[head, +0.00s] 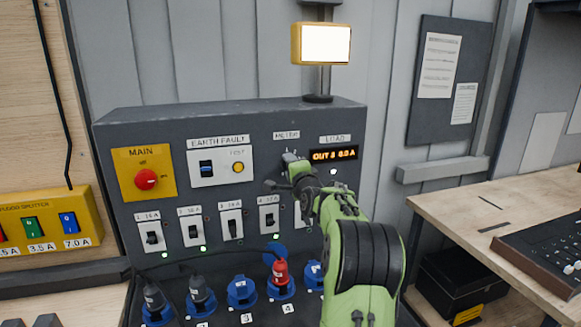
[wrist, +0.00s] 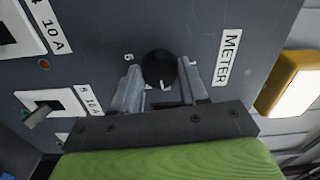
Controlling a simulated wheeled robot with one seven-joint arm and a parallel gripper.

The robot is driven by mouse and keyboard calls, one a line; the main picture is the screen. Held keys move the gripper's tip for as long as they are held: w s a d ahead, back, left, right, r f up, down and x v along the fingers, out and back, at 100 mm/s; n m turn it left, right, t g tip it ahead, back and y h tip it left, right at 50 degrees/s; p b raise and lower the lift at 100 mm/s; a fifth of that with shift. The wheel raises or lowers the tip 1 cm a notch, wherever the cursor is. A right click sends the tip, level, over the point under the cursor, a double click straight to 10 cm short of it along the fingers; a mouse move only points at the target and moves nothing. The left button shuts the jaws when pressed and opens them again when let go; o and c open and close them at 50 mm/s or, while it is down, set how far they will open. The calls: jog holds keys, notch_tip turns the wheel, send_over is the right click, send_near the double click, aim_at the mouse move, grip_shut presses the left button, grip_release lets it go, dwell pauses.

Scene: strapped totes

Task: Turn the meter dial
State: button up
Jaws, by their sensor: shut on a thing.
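The meter dial (wrist: 158,66) is a round black knob on the dark grey panel (head: 115,140), beside the METER label (wrist: 229,57). My gripper (wrist: 162,76) has one grey finger on each side of the dial and is shut on it. In the head view my gripper (head: 290,164) reaches the panel just under the METER label, and its fingers and wrist mostly hide the dial. The LOAD display (head: 334,155), to the right, shows orange text that looks like "OUT 3" and a current in amps.
A red MAIN knob (head: 146,179), an EARTH FAULT plate (head: 221,167) and a row of breaker switches (head: 232,222) share the panel. Blue sockets (head: 241,292) sit below, some with plugs. A lit yellow lamp (head: 322,44) stands on top. A wooden bench (head: 480,205) is at right.

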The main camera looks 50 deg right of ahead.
jog(key=shift+m+p, duration=0.85)
jog(key=shift+m, duration=2.75)
jog(key=shift+f, duration=0.1)
jog(key=o, duration=1.1)
jog(key=shift+c, duration=0.2)
jog(key=shift+s, duration=0.1)
jog(key=b+v, duration=0.2)
jog(key=v, duration=1.3)
jog(key=shift+s+a+b, duration=0.15)
jog(key=shift+s+b, duration=0.1)
jog(key=shift+b, duration=0.1)
